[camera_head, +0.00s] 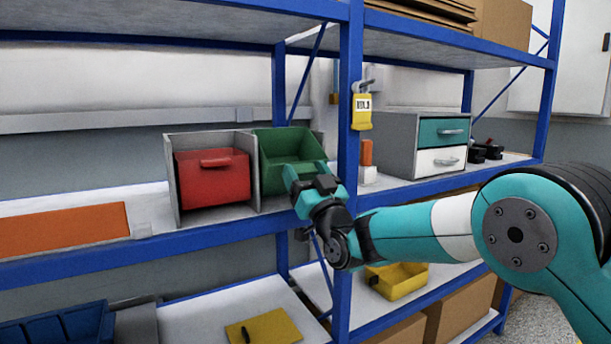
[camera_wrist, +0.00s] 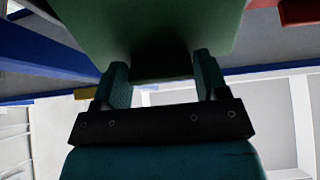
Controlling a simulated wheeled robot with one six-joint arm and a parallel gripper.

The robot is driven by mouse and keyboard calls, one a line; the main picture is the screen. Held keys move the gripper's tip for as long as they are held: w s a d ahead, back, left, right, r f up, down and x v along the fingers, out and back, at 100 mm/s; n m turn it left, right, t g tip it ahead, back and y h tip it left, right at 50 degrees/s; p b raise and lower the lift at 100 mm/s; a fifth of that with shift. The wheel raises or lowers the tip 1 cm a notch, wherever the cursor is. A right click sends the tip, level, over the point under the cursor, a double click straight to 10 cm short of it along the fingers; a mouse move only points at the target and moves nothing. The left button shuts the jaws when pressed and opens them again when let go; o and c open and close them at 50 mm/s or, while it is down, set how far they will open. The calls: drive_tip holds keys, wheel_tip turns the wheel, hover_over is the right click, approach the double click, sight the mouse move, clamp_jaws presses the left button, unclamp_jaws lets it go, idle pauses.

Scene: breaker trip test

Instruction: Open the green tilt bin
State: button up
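The green tilt bin (camera_head: 284,143) sits in a grey housing on the middle shelf, right of the red bin. It looks tipped forward, with its inside partly showing from above. My gripper (camera_head: 303,182) is at its front, right of centre. In the wrist view the green bin (camera_wrist: 150,25) fills the top middle. A green part like its handle (camera_wrist: 163,68) spans the gap between the two fingers of my gripper (camera_wrist: 162,80), which appear to press on both its sides. In the head view my gripper hides the handle.
The red bin (camera_head: 213,181) stands left with its front closed. An orange panel (camera_head: 60,228) lies on the shelf at left.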

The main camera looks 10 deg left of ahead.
drive_tip(key=o, duration=0.3)
drive_tip(key=shift+f, duration=0.15)
drive_tip(key=b+v, duration=1.7)
drive_tip(key=shift+s+d, duration=0.15)
drive_tip(key=shift+s, duration=0.05)
